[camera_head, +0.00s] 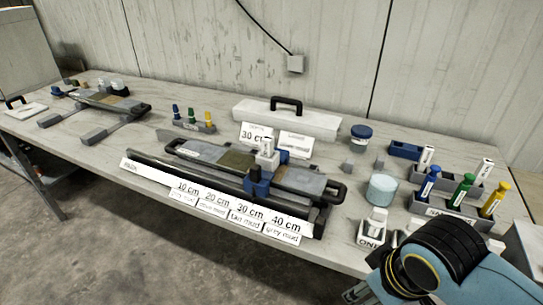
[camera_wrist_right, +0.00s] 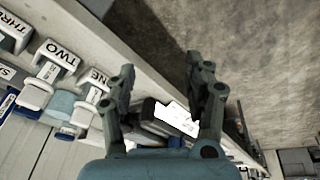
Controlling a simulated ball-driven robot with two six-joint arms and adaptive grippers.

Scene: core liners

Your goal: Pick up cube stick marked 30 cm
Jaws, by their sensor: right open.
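A label reading 30 cm (camera_head: 250,212) sits in the row of white labels along the front of the core liner tray (camera_head: 215,152), between the 20 cm and 40 cm labels. A white card also reading 30 cm (camera_head: 255,134) stands behind the tray. A blue block with a white top (camera_head: 262,172) stands on the tray; I cannot read any marking on it. I cannot tell which thing is the cube stick. My right gripper (camera_wrist_right: 160,64) is open and empty, at the table's front right. In the right wrist view a white label (camera_wrist_right: 177,118) shows beyond its fingers. My left gripper is out of view.
Blue, green and yellow sticks (camera_head: 464,188) stand in a grey rack at the right. A pale blue cylinder (camera_head: 381,190) and a white piece marked ONE (camera_head: 372,228) stand left of it. A white case (camera_head: 287,119) lies at the back. A second tray (camera_head: 104,99) lies far left.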

